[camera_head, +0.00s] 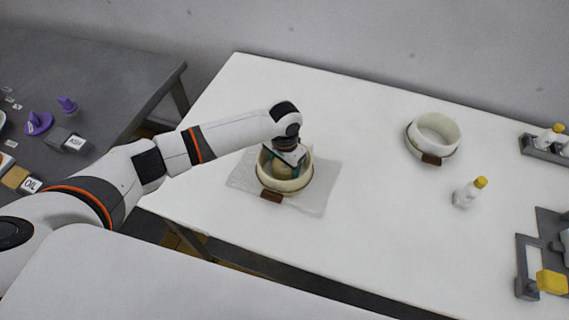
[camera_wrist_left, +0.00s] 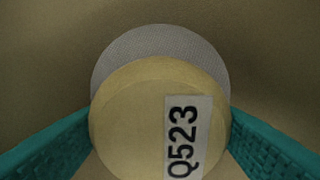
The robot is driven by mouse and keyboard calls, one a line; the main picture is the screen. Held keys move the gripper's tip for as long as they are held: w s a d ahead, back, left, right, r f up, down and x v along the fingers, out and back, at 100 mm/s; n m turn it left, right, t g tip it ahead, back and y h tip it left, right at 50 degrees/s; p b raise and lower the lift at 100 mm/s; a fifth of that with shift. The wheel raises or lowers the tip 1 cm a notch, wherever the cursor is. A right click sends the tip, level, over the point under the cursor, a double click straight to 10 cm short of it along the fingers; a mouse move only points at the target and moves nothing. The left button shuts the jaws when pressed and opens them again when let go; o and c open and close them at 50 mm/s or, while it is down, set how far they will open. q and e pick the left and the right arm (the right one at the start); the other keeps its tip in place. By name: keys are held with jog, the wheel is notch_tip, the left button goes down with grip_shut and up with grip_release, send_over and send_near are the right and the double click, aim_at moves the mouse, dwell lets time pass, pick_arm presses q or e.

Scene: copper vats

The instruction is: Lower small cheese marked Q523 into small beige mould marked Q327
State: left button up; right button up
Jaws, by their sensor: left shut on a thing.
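The small cheese marked Q523 (camera_wrist_left: 135,120) is a pale yellow round in the left wrist view, with its label facing the camera. It also shows in the head view (camera_head: 283,172), inside a beige mould (camera_head: 286,187) on the white table. My left gripper (camera_wrist_left: 160,140) is shut on the cheese, with a teal finger on each side. In the head view my left gripper (camera_head: 284,160) reaches down into the mould. A grey disc of mould floor shows past the cheese. The mould's brown tag (camera_head: 271,196) is too small to read. My right gripper is not in view.
A second beige mould (camera_head: 436,134) stands at the back right, with a yellow-capped white bottle (camera_head: 468,192) near it. A translucent sheet (camera_head: 319,188) lies under the first mould. Grey racks (camera_head: 527,266) stand at the right edge. The table between the moulds is clear.

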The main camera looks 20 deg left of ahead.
pick_arm(q)
jog(key=o, duration=1.2)
jog(key=shift+o, duration=0.2)
notch_tip(320, 180, up, 12)
jog(key=b, duration=0.1)
